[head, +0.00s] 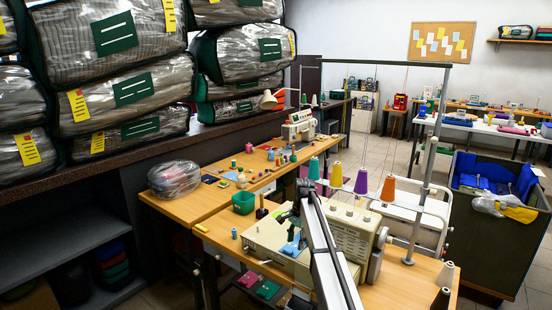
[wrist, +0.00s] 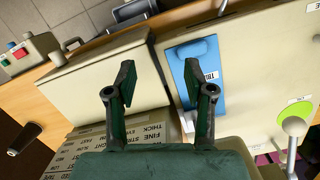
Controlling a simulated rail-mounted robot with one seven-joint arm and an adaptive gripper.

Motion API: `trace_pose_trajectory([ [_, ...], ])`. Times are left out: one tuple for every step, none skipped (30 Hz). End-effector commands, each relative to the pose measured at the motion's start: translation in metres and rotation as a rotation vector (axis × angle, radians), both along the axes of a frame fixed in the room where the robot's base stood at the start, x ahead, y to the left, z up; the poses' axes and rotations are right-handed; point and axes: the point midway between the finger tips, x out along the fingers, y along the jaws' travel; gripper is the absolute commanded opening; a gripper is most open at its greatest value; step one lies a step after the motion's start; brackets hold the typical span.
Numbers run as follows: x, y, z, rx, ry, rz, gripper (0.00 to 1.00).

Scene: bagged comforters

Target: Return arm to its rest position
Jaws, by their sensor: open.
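My gripper (wrist: 158,82) shows in the wrist view with its two dark green fingers spread apart and nothing between them. It is over a cream sewing machine (wrist: 240,75), with a blue piece (wrist: 200,70) bearing a white label beside and partly behind the right finger. A printed settings panel (wrist: 120,130) lies below the fingers and is partly hidden by my gripper. In the head view my arm reaches up from the bottom edge in front of the cream machine (head: 345,225). My gripper is hard to make out there.
A green box (head: 243,202) and a clear bagged bundle (head: 174,178) sit on the wooden table (head: 190,205). A dark bin (head: 495,240) stands at right.

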Motion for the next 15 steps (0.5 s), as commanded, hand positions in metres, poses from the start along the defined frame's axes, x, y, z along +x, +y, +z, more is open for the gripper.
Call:
trace_pose_trajectory([
  [-0.030,0.009,-0.034,0.012,0.017,0.017,0.53],
  [-0.042,0.013,-0.050,0.020,0.024,0.025,0.53],
  [-0.059,0.020,-0.071,0.030,0.036,0.038,0.53],
  [-0.072,0.024,-0.086,0.038,0.042,0.047,0.53],
  [-0.085,0.029,-0.102,0.046,0.050,0.057,0.53],
  [-0.103,0.035,-0.121,0.058,0.062,0.069,0.53],
  [-0.111,0.028,-0.134,0.055,0.068,0.083,0.53],
  [-0.121,0.024,-0.149,0.054,0.076,0.101,0.53],
  [-0.136,0.020,-0.168,0.052,0.086,0.123,0.53],
  [-0.147,0.016,-0.181,0.052,0.092,0.141,0.53],
  [-0.159,0.013,-0.194,0.052,0.100,0.158,0.53],
  [-0.175,0.009,-0.212,0.053,0.110,0.181,0.53],
  [-0.187,0.006,-0.225,0.054,0.118,0.199,0.53],
  [-0.201,0.003,-0.237,0.054,0.126,0.218,0.53],
  [-0.219,-0.001,-0.253,0.056,0.136,0.243,0.53],
])
